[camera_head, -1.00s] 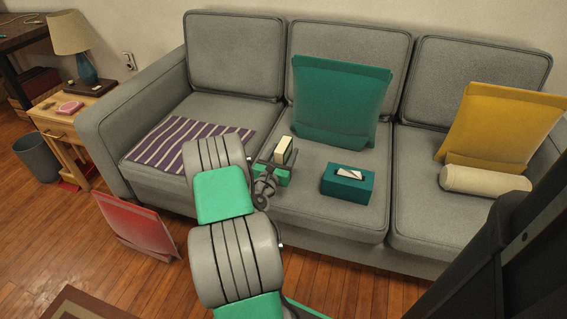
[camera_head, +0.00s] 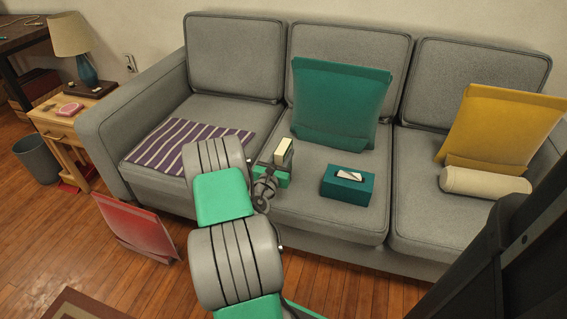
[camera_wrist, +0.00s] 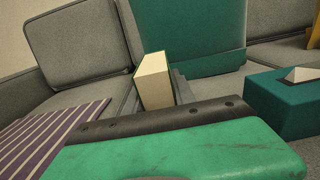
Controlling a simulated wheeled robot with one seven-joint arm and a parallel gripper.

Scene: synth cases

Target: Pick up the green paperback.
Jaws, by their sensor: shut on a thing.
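The green paperback (camera_head: 284,152) shows mostly its cream page edges in the head view, with only a little green cover. In the wrist view the book (camera_wrist: 155,83) stands upright and slightly tilted, with a thin green edge along its top and left side. My gripper (camera_head: 280,164) is shut on the book, over the middle-left of the sofa. A grey finger shows along the book's right side in the wrist view; the book's lower part is hidden behind my gripper's body. I cannot tell whether the book touches the seat.
A teal tissue box (camera_head: 347,185) stands on the seat right of my gripper. A teal cushion (camera_head: 340,98) leans on the backrest behind. A striped purple cloth (camera_head: 190,146) lies left. A yellow cushion (camera_head: 500,125) and cream bolster (camera_head: 484,182) are far right.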

